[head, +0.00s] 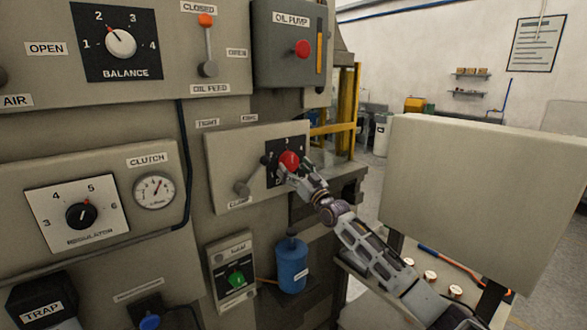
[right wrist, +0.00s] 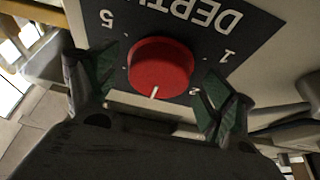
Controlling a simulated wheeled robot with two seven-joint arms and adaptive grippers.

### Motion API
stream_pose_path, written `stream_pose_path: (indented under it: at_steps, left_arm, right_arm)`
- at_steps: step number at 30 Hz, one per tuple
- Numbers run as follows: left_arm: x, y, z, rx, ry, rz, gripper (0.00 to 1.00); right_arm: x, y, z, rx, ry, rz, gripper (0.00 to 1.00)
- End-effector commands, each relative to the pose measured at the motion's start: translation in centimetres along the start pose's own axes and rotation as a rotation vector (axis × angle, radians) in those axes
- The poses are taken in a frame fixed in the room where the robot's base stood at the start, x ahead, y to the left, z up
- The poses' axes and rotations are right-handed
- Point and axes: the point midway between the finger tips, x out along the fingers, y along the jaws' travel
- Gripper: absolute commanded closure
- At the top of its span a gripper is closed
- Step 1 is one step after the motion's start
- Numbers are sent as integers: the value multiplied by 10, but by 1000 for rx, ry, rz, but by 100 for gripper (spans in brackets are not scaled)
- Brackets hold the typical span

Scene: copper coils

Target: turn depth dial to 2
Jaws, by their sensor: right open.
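The red depth dial (head: 289,160) sits on a black plate on a beige panel. In the right wrist view the dial (right wrist: 160,66) appears upside down, with the DEPTH label and the marks 1, 2 and 5 legible. Its white pointer line lies at the edge nearest the gripper, away from the 2 and roughly where a 3 would be; that numeral is hidden there. My right gripper (right wrist: 160,82) is open, with one finger on each side of the dial and visible gaps. In the head view the right gripper (head: 295,172) partly covers the dial. My left gripper is out of view.
A grey lever (head: 243,188) is left of the dial on the same panel. A green knob box (head: 236,279) and a blue cylinder (head: 292,266) are below. A large beige panel (head: 465,200) stands right of my arm. The oil pump box (head: 289,45) is above.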

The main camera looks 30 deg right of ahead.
Motion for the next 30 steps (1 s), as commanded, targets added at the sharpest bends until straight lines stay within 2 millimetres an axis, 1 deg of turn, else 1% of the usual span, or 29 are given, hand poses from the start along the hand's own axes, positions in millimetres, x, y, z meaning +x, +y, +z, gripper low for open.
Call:
stream_pose_path:
  at_steps: [12, 14, 23, 24, 30]
  left_arm:
    - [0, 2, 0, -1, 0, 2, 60]
    - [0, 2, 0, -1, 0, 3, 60]
    - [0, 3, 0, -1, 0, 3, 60]
    - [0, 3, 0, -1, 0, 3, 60]
    - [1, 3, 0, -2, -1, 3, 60]
  right_arm:
    - [2, 0, 0, 0, -1, 0, 17]
    - [2, 0, 0, 0, -1, 0, 23]
    - [2, 0, 0, 0, -1, 0, 62]
    - [2, 0, 0, 0, -1, 0, 64]
    - [2, 0, 0, -6, -1, -2, 64]
